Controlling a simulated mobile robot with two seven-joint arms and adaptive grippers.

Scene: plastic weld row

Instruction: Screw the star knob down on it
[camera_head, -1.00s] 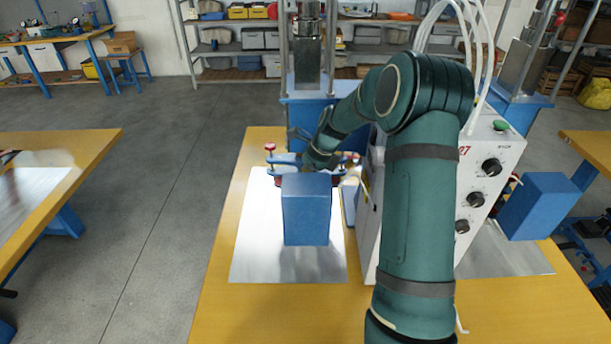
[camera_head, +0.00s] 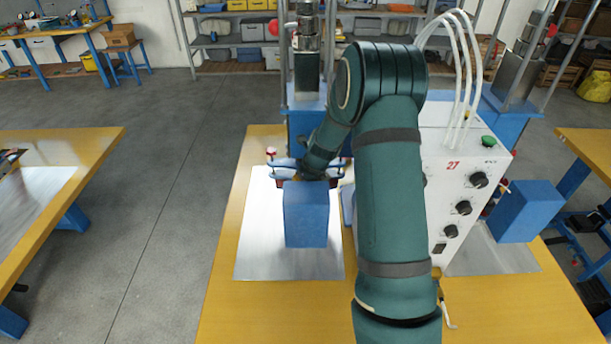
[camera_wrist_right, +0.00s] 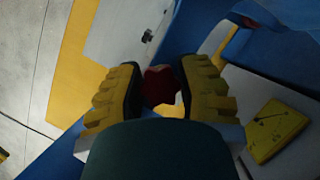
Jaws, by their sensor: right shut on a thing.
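My right gripper shows in the right wrist view (camera_wrist_right: 161,90), its two yellow fingers with dark pads closed on a dark red star knob (camera_wrist_right: 161,84). What lies under the knob is hidden by the knob and fingers. In the head view my right arm reaches to the blue fixture (camera_head: 282,164) behind a blue block (camera_head: 306,218), and the wrist hides the gripper and the held knob. Another small red knob (camera_head: 271,151) stands at the fixture's left end. My left gripper is not in view.
A white control box (camera_head: 455,205) with black dials and a green button stands close to the right of my arm. A metal plate (camera_head: 262,250) covers part of the yellow table (camera_head: 230,310). Another blue block (camera_head: 526,211) stands farther right. The table's front is clear.

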